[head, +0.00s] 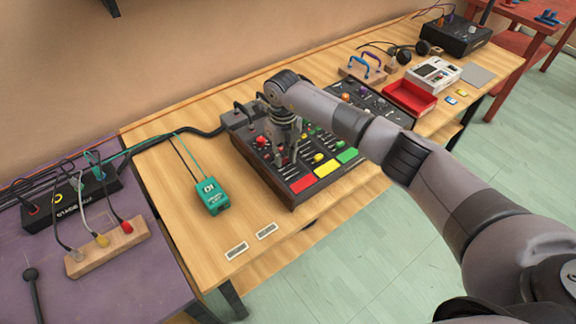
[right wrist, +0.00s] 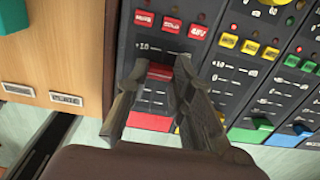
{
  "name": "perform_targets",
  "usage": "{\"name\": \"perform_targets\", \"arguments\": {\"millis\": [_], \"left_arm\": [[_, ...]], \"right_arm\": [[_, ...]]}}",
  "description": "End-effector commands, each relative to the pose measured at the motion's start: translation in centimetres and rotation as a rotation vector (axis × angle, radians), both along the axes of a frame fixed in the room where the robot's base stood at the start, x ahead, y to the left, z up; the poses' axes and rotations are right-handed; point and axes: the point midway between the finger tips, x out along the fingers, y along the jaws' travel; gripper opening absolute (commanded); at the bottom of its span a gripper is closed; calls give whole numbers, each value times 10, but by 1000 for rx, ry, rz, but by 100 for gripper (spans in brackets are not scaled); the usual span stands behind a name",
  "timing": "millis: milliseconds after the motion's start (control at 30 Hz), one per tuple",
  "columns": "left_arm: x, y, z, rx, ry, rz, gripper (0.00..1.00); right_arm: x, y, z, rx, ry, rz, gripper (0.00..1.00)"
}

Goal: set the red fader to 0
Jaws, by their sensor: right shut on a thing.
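The mixing desk (head: 279,187) is a black panel with knobs and fader columns, on the wooden table. My right gripper (head: 286,157) reaches down over its left column. In the right wrist view, my right gripper (right wrist: 158,82) has its fingers on either side of the red fader (right wrist: 160,71) and is shut on it. The red fader sits high in its slot, a little below the +10 mark (right wrist: 142,48). The fingers hide part of the slot and scale. In the head view the gripper covers the red fader. My left gripper is not in view.
A green box (head: 211,196) with cables stands left of the desk. A red tray (head: 409,97) and a second panel lie to the right. In the right wrist view, green (right wrist: 262,123) and blue (right wrist: 301,128) faders sit low in neighbouring columns. The front left table is mostly clear.

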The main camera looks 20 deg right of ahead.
Motion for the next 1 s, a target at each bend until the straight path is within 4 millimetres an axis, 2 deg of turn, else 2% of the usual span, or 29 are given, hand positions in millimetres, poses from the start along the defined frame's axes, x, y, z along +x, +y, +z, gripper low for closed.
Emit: {"name": "perform_targets", "arguments": {"millis": [33, 167, 367, 400, 600, 700, 1000], "left_arm": [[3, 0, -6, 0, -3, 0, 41], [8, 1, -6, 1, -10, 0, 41], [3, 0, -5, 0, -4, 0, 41], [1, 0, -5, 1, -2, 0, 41], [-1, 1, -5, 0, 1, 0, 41], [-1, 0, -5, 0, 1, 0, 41], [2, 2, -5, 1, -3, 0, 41]], "right_arm": [[2, 1, -3, -2, -2, 0, 0], [3, 1, -2, -1, 2, 0, 0], [2, 1, -2, -1, 2, 0, 0], [2, 1, -1, -1, 2, 0, 22], [2, 1, -1, -1, 2, 0, 35], [2, 1, -1, -1, 2, 0, 42], [2, 1, 0, -1, 2, 0, 42]]}}
